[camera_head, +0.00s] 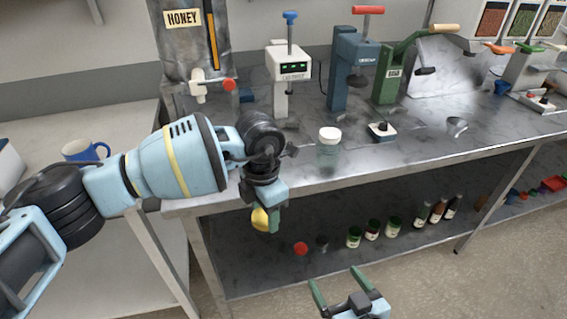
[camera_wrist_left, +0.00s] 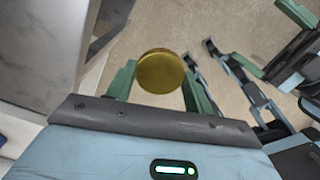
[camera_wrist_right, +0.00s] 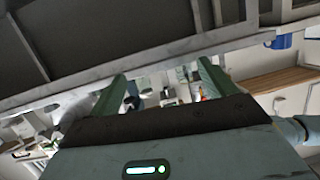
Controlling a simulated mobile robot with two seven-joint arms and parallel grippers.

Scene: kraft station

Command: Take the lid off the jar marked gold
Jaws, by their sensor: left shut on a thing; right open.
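My left gripper (camera_head: 268,217) is shut on a round gold lid (camera_head: 260,220). It holds the lid in the air in front of the table's near edge. In the left wrist view the gold lid (camera_wrist_left: 161,72) sits between the two green fingers, and no jar body shows with it. A clear jar (camera_head: 328,155) with a white lid (camera_head: 330,134) stands upright near the table's front edge, right of my left gripper; I cannot read any mark on it. My right gripper (camera_head: 336,278) is open and empty, low in front of the table.
On the metal table (camera_head: 420,150) stand a white device (camera_head: 288,66), a blue press (camera_head: 345,75) and a green press (camera_head: 392,75). Several small jars and bottles (camera_head: 372,229) and a red lid (camera_head: 300,249) are on the lower shelf. A blue mug (camera_head: 82,151) is at left.

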